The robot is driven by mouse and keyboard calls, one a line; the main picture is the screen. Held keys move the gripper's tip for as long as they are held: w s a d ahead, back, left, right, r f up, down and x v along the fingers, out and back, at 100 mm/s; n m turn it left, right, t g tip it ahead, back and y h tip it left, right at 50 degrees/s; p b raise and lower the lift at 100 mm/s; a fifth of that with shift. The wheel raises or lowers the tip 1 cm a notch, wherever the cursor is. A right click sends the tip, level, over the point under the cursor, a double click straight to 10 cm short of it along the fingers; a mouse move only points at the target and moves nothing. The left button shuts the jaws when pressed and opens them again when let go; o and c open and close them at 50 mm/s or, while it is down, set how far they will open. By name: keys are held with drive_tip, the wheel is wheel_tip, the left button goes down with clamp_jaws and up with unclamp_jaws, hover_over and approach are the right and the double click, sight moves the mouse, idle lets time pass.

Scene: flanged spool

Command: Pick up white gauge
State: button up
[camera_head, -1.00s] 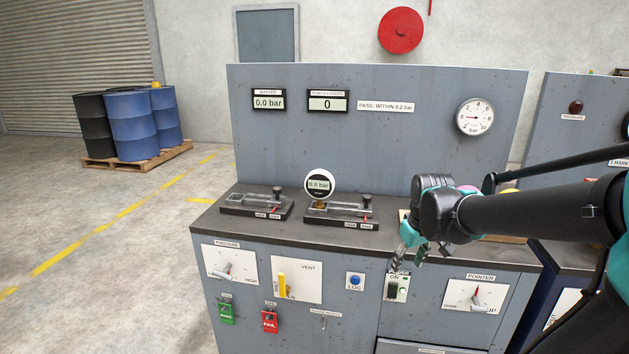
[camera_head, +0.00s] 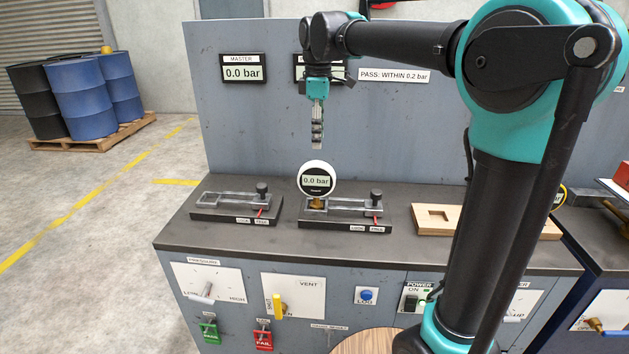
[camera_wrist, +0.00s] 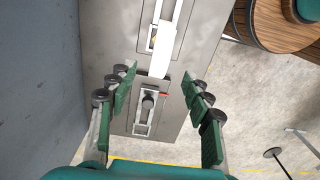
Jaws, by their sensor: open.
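The white gauge (camera_head: 317,165), round with a dark face reading 0.0 bar, stands upright on a brass fitting (camera_head: 317,203) in the right-hand clamp fixture (camera_head: 345,215) on the bench. My gripper (camera_head: 317,148) points down directly above the gauge in the head view, with a small gap between them. In the wrist view my gripper (camera_wrist: 158,80) has its green-padded fingers spread wide with nothing between them. The gauge shows there edge-on as a white slab (camera_wrist: 163,50), just beyond the fingertips and near the middle.
A second clamp fixture (camera_head: 235,207) with a black knob stands to the left. A wooden block with a recess (camera_head: 437,218) lies on the bench at right, partly behind my arm. The grey back panel (camera_head: 250,130) rises behind the gauge.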

sight(318, 163)
wheel_tip(318, 163, down, 9)
drive_tip(key=shift+f, duration=0.15)
drive_tip(key=shift+s+a+f, duration=0.1)
drive_tip(key=shift+a+f, duration=0.05)
drive_tip(key=shift+f, duration=2.5)
clamp_jaws()
